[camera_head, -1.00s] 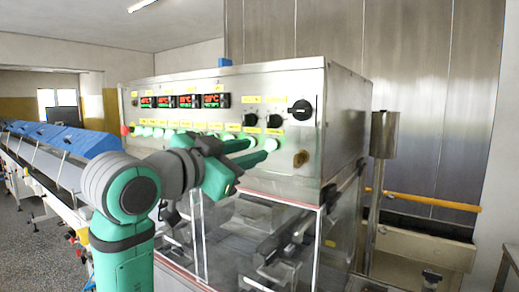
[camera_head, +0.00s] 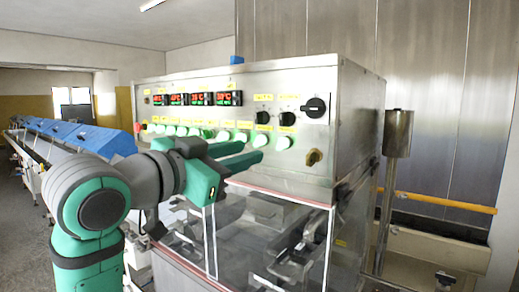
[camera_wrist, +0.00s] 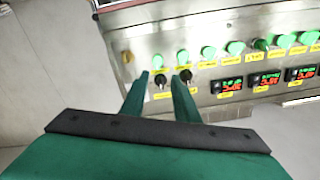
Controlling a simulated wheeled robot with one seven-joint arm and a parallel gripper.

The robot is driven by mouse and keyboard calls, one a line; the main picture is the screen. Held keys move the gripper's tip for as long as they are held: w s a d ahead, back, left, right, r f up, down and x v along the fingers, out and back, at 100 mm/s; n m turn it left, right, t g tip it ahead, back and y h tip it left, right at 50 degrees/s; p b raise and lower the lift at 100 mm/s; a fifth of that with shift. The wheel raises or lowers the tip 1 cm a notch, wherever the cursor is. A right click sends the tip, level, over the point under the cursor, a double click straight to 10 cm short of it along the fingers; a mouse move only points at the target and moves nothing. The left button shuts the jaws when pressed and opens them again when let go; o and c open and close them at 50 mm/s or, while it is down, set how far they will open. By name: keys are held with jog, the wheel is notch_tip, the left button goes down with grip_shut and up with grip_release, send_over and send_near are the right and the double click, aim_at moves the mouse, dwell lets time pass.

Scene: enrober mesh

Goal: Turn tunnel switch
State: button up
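The steel control panel (camera_head: 205,84) carries a large black rotary switch (camera_head: 316,107) at its upper right. Two smaller black knobs, the left knob (camera_head: 263,117) and the right knob (camera_head: 288,118), sit beside it above green buttons. Label text is too small to read, so I cannot tell which is the tunnel switch. My gripper (camera_head: 253,152) is open and empty, below and left of the knobs. In the wrist view my gripper (camera_wrist: 160,76) points at the panel; one small knob (camera_wrist: 160,80) shows between the fingers, another (camera_wrist: 186,75) by the right finger. The large switch is hidden there.
A row of lit green buttons (camera_head: 195,132) and red-green displays (camera_head: 198,99) runs along the panel. A brass knob (camera_head: 313,157) is at lower right. A clear cover (camera_head: 260,220) stands below. A metal post (camera_head: 392,180) stands right, a blue-covered conveyor (camera_head: 70,140) left.

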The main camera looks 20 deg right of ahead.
aim_at(278, 144)
jog(key=x, duration=1.1)
jog(key=shift+s+d, duration=0.15)
jog(key=shift+d, duration=0.1)
grip_shut()
